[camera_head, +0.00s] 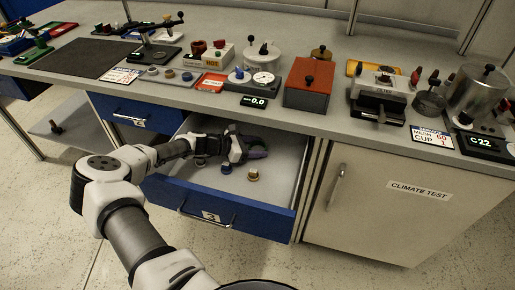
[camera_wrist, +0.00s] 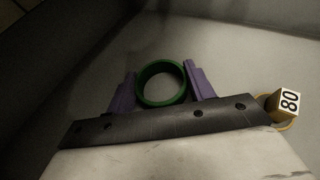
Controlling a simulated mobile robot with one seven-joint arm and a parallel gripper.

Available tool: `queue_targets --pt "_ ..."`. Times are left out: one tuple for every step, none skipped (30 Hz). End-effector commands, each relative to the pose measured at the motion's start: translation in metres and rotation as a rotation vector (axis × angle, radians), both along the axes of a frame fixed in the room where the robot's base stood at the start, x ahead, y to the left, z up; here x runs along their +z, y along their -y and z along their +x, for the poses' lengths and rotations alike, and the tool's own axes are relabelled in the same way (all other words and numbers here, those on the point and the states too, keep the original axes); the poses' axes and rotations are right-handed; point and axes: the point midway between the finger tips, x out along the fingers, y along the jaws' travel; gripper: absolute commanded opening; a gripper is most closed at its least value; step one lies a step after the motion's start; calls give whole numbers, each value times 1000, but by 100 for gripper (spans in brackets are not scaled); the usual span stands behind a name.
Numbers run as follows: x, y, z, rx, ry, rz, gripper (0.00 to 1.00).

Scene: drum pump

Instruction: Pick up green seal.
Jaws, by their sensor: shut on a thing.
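The green seal (camera_wrist: 161,100) is a ring with an open middle, seen in the wrist view between the two purple fingers of my gripper (camera_wrist: 161,87). The fingers press on its left and right sides, so my gripper is shut on it. In the head view my gripper (camera_head: 256,148) is inside the open drawer (camera_head: 276,208), toward its back right. The seal is too small and too hidden there to make out clearly. How far the seal is from the drawer floor is hard to tell.
A brass-coloured piece (camera_head: 253,174) and a small dark-and-gold piece (camera_head: 226,168) lie on the drawer floor near my gripper. A block marked 80 (camera_wrist: 289,101) shows right of my gripper in the wrist view. The benchtop (camera_head: 330,122) overhangs the drawer's back.

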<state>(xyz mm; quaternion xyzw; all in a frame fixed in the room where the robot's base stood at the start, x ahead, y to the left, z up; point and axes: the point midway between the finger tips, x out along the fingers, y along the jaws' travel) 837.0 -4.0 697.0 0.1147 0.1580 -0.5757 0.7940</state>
Motion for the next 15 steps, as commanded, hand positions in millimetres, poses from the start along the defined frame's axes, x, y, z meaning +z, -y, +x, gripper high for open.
queue_targets --pt "0 0 0 0 0 0 32" --pt "0 0 0 0 0 0 32" --pt "0 0 0 0 0 0 32" --pt "1 -1 0 0 0 0 32" --pt "1 -1 0 0 0 0 32" --pt "2 -3 -1 0 1 0 32" --pt "3 -4 -1 -1 2 1 32" --pt "5 -5 -2 -1 2 1 32" --pt "7 -8 -2 0 1 -1 32" --pt "10 -11 -3 1 2 -1 32" --pt "13 -14 -4 1 3 0 32" --pt "16 -19 -6 1 2 0 32" --pt "19 -25 -7 2 1 -1 32" --pt "21 -29 -9 0 2 0 32" --pt "26 -38 -11 3 3 0 32"
